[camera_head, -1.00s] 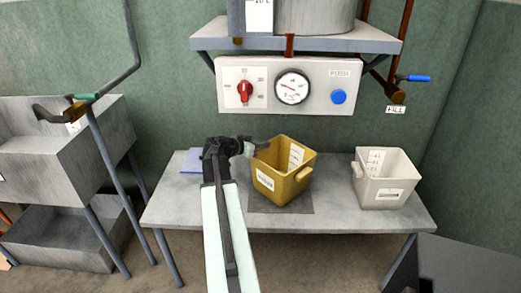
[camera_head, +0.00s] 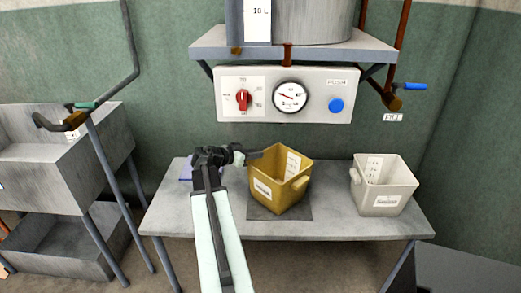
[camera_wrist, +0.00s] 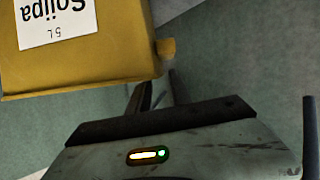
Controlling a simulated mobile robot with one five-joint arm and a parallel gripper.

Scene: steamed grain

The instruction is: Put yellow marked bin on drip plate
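The yellow bin (camera_head: 272,172) stands upright on the dark square drip plate (camera_head: 303,210) on the grey table. It has a white label on its front and a tab handle on the right side. My gripper (camera_head: 254,155) is at the bin's upper left edge. In the wrist view the bin (camera_wrist: 110,57) fills the upper left, with its label upside down and a small yellow tab at its corner. My gripper's dark fingers (camera_wrist: 155,92) stand slightly apart with a gap between them, just short of that tab. Nothing shows between them.
A white bin (camera_head: 384,190) stands on the right of the table (camera_head: 330,225). A flat blue item (camera_head: 186,172) lies at the left, behind my arm. A control panel (camera_head: 284,95) and shelf (camera_head: 300,45) are above. A grey sink (camera_head: 75,150) stands at the left.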

